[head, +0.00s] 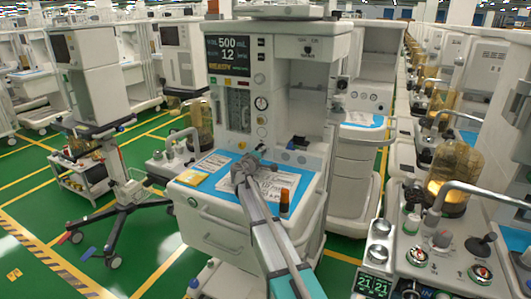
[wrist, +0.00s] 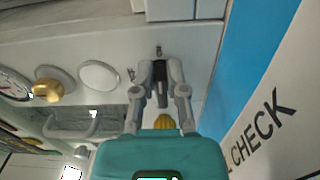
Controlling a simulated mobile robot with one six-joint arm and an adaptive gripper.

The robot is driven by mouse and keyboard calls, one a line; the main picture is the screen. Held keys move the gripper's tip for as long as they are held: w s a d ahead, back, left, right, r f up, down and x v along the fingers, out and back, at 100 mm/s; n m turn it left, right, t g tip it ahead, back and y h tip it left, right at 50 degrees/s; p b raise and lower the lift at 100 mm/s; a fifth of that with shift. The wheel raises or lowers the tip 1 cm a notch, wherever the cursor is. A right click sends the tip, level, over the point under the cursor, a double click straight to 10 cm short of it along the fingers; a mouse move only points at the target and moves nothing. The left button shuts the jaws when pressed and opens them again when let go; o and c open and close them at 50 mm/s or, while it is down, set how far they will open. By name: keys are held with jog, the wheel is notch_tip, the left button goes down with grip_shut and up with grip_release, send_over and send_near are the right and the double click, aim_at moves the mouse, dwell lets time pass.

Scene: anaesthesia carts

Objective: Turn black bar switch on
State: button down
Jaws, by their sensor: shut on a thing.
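The black bar switch (wrist: 160,72) is a small dark bar on the pale cart panel in the wrist view. My gripper (wrist: 159,63) has one finger on each side of it and is shut on it. Part of the bar is hidden by the fingers. In the head view my gripper (head: 246,171) is over the blue worktop, at the front of the anaesthesia cart (head: 287,72). The switch cannot be made out there, and its on or off position cannot be read.
A yellow packet (head: 192,177), printed sheets (head: 268,184) and an amber bottle (head: 285,200) are on the blue worktop (head: 305,180). A yellow knob (wrist: 165,122), a white disc (wrist: 99,76) and a grey handle (wrist: 84,128) are near my fingers. Another cart (head: 425,250) stands right.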

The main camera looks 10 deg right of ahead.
jog(key=shift+s+f, duration=0.1)
jog(key=shift+s, duration=0.05)
jog(key=c, duration=0.7)
grip_release()
jog(key=v, duration=1.2)
